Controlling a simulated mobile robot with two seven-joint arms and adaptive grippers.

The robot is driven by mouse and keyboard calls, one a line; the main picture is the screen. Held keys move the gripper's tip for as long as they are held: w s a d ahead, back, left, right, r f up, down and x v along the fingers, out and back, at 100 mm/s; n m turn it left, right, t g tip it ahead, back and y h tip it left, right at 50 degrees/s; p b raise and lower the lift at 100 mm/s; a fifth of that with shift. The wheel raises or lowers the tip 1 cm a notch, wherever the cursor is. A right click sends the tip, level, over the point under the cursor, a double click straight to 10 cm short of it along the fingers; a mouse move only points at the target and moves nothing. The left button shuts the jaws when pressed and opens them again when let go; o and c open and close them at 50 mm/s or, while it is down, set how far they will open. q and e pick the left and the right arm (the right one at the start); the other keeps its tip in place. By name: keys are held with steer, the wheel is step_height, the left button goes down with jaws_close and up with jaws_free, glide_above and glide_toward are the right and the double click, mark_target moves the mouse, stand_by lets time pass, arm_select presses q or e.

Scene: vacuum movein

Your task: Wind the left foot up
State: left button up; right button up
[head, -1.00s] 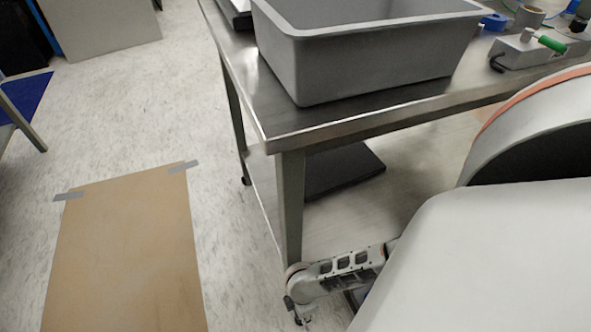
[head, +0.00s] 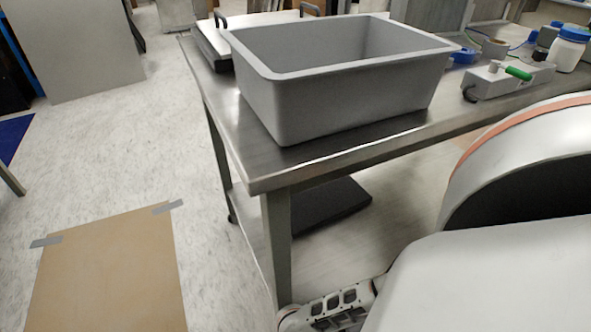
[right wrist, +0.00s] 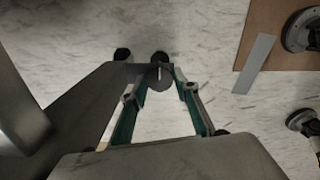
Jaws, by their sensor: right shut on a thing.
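The steel table (head: 215,130) shows in the head view with its near corner leg (head: 279,240) running down out of the bottom of the picture. The foot of that leg is out of the head view. My right arm reaches to the leg at the bottom edge. In the right wrist view my right gripper (right wrist: 160,76) has its two teal fingers converging, tips shut on a small dark round foot (right wrist: 160,82) with a pale slit in its middle. How the foot joins the leg is hard to make out. My left gripper is not in view.
A grey bin (head: 330,105) stands on the table, with a green-handled device (head: 510,80) to its right. A dark slab (head: 335,208) lies under the tabletop. A taped brown board (head: 110,275) lies on the floor at left. Floor between it and the table is clear.

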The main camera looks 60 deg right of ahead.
steer(key=o, duration=0.8)
step_height(320, 180, up, 12)
steer(key=shift+d, duration=0.1)
stand_by(0.4)
stand_by(0.5)
